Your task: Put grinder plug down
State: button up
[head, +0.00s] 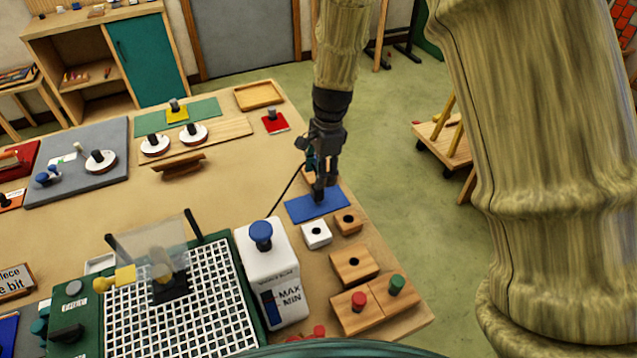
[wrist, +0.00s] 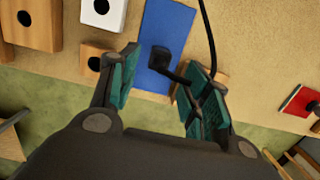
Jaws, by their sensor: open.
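The black grinder plug (wrist: 160,59) shows over the blue mat (wrist: 163,25) in the wrist view, between my spread fingers. Its black cable (wrist: 206,30) passes behind the right finger. My gripper (head: 320,188) points down at the blue mat (head: 303,208) in the head view; in the wrist view my gripper (wrist: 158,78) is open, with a gap on both sides of the plug. I cannot tell whether the plug rests fully on the mat. In the head view the cable (head: 288,187) runs toward the white grinder (head: 265,262) with its blue knob.
A white holed block (head: 316,234) and wooden holed blocks (head: 349,222) stand close to the mat, near the table's right edge. A red mat (head: 275,123) and wooden tray (head: 258,95) lie farther back. The table left of the mat is fairly clear.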

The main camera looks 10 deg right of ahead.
jog(key=shift+d+r+b, duration=0.15)
jog(key=shift+r+b, duration=0.2)
jog(key=shift+r, duration=0.85)
jog(key=shift+d+r+b, duration=0.15)
jog(key=shift+r+b, duration=0.15)
jog(key=shift+r, duration=0.9)
